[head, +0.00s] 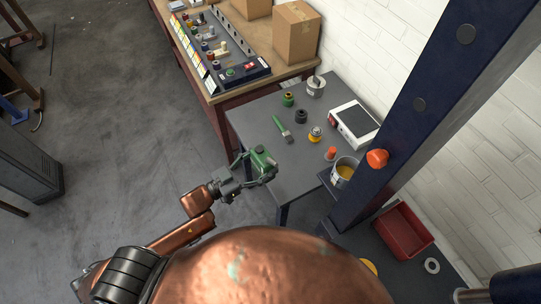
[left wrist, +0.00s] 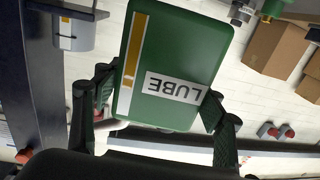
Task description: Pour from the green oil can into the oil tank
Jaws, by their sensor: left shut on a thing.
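The green oil can (head: 260,158) is held in my left gripper (head: 258,174), left of the grey table's near end. In the left wrist view the can (left wrist: 172,65) shows a yellow stripe and a LUBE label that reads upside down; the fingers (left wrist: 155,115) are shut on its two sides. That whole view is inverted, and the can looks near upright, slightly tilted. The oil tank (head: 342,178) is a grey open cylinder with yellow inside, on a small shelf by the blue post. It also shows in the left wrist view (left wrist: 75,35), apart from the can. My right gripper is not seen.
The grey table (head: 255,125) holds a green-handled brush (head: 282,129), rings, a silver can (head: 316,86), a white scale (head: 354,123) and an orange-topped bottle (head: 331,153). The blue post (head: 420,105) rises beside the tank. A red bin (head: 402,236) lies low right.

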